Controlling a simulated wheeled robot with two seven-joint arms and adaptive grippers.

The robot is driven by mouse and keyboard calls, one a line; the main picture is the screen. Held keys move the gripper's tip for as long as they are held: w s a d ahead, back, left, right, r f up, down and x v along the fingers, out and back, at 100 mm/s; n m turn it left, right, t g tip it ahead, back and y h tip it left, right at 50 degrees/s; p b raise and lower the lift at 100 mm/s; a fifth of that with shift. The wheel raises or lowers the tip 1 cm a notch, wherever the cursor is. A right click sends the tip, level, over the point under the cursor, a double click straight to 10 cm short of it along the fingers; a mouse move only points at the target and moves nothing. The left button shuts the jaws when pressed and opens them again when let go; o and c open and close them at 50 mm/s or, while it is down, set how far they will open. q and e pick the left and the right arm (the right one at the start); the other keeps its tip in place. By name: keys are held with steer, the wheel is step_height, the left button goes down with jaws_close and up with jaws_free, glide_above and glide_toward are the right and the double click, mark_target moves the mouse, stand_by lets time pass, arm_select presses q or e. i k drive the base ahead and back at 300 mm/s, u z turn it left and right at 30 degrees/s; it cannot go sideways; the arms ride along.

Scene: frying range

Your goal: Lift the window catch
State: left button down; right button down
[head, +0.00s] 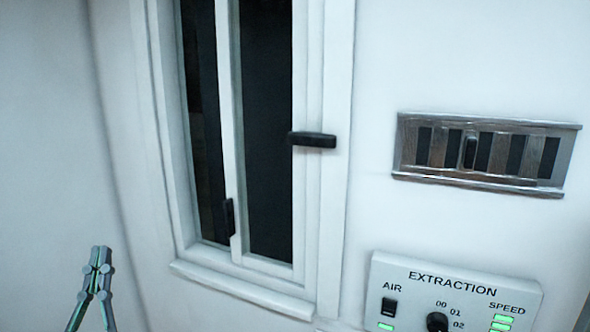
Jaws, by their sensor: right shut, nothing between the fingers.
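A narrow white-framed window (340,200) with dark panes stands in the white wall. A black handle-like catch (314,139) lies level across the right side of its frame. A smaller black upright piece (229,217) sits low on the middle bar; I cannot tell which of the two is the window catch. My right gripper (101,250) shows at the lower left, pointing up, shut and empty. It is left of the window and below both black pieces, apart from them in the picture. My left gripper is not in view.
A metal slotted vent (484,179) with a dark slider is on the wall at the right. Below it is an extraction panel (388,276) with an AIR switch, a knob and green lights. A white sill (240,289) juts under the window. Bare wall lies left of the window.

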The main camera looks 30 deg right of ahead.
mark_target(305, 138)
steer(key=u, duration=0.1)
steer(key=i, duration=0.3)
steer(key=z, duration=1.4)
